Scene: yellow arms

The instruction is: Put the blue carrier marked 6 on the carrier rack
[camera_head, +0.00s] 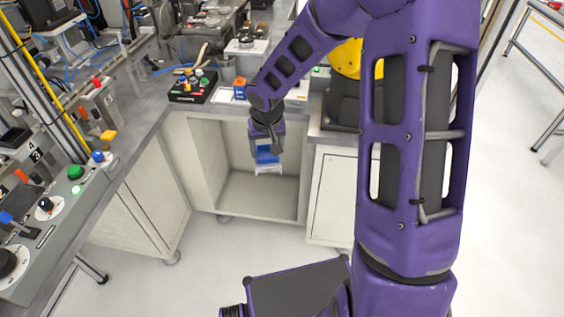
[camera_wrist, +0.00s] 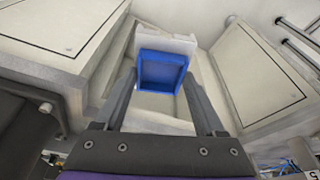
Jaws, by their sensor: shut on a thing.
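A blue carrier (camera_wrist: 162,73) with a white part along its far side sits between the fingers of my gripper (camera_wrist: 160,92) in the wrist view. The fingers are shut on it from both sides. In the head view the carrier (camera_head: 267,155) hangs just below my gripper (camera_head: 267,146), in front of the open cabinet bay and above its floor. The carrier's number cannot be read in either view. I cannot make out a carrier rack for certain.
The open cabinet bay (camera_head: 258,195) lies behind and below the carrier. A control panel (camera_head: 50,215) stands at the left. The floor (camera_head: 200,265) in front is clear.

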